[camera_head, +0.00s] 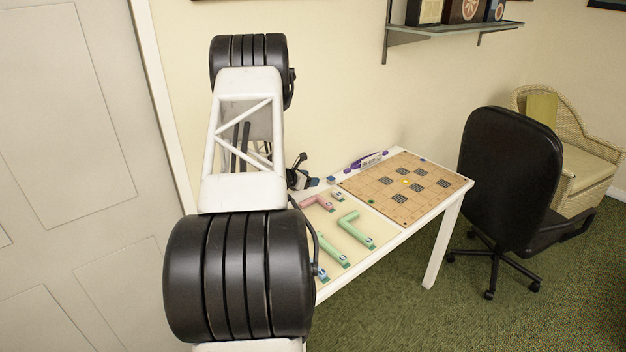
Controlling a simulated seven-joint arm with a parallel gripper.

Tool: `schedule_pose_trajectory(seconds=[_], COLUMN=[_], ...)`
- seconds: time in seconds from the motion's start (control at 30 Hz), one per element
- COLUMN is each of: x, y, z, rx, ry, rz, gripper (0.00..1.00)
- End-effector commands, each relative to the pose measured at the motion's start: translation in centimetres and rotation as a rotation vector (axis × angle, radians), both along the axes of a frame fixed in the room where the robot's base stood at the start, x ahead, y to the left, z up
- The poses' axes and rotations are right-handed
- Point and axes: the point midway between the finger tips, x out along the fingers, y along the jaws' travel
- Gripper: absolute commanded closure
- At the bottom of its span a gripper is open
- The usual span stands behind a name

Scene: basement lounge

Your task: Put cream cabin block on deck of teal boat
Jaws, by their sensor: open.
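My gripper (307,182) is small and dark in the head view, over the far left part of the white table. It is open, and I see nothing held in it. I cannot make out a cream cabin block or a whole teal boat. A small teal-blue piece (322,273) shows at the table's near left, partly behind my arm. A light green L-shaped piece (355,230), a green bar-like piece (333,250) and a pink L-shaped piece (317,202) lie on the tabletop. My arm hides the table's left part.
A tan board (400,207) with dark grid patches covers the table's right part. A purple item (367,161) lies along the back edge. A black office chair (510,170) stands right of the white table (408,237). A wall shelf (445,30) hangs above.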

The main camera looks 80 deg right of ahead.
Motion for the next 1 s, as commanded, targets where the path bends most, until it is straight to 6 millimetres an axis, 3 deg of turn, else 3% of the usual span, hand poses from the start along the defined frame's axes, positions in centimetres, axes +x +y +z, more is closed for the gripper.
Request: schedule_pose_trajectory(seconds=[0.6, 0.67, 1.0], x=[0.15, 0.15, 0.03], y=[0.14, 0.14, 0.06], z=[0.14, 0.14, 0.14], rx=[-0.001, -0.001, 0.006], ry=[-0.001, -0.001, -0.004], rz=[0.000, 0.000, -0.003], gripper=[0.40, 0.34, 0.34])
